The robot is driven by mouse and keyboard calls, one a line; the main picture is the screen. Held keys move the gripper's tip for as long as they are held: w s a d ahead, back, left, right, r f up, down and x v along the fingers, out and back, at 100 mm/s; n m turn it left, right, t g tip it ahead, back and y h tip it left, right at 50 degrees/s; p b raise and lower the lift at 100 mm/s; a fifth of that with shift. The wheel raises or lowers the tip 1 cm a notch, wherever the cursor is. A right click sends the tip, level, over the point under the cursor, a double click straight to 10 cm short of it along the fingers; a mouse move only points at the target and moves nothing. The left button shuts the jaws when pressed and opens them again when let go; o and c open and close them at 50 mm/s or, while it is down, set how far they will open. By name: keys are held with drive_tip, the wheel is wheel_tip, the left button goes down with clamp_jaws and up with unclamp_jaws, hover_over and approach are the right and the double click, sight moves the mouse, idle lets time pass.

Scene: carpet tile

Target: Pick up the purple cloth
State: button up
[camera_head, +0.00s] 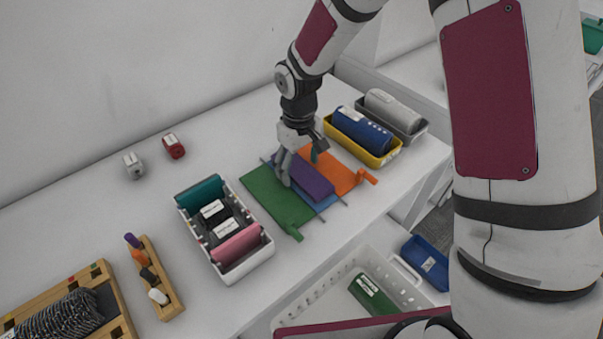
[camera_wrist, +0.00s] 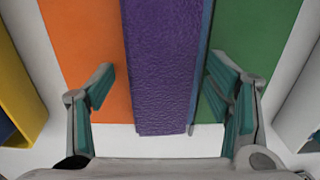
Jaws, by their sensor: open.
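The purple cloth (camera_head: 305,178) is a folded strip lying on a blue piece (camera_head: 324,201) between an orange mat and a green mat on the white table. In the wrist view the purple cloth (camera_wrist: 160,70) runs down the middle of the picture, between my open fingers. My gripper (camera_head: 299,168) is open over the cloth, with one finger at its green side and one towards its orange side. In the wrist view my gripper (camera_wrist: 163,95) has teal finger pads, apart from the cloth. I cannot tell its exact height above the cloth.
The orange mat (camera_head: 338,165) and green mat (camera_head: 268,197) flank the cloth. A yellow bin (camera_head: 378,161) with a blue roll and a grey bin (camera_head: 417,133) stand to the right. A white box (camera_head: 247,273) with folded cloths stands left. A white basket (camera_head: 310,304) sits below the table edge.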

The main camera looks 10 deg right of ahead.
drive_tip(key=c, duration=1.3)
drive_tip(key=shift+o, duration=0.2)
drive_tip(key=shift+r, duration=0.15)
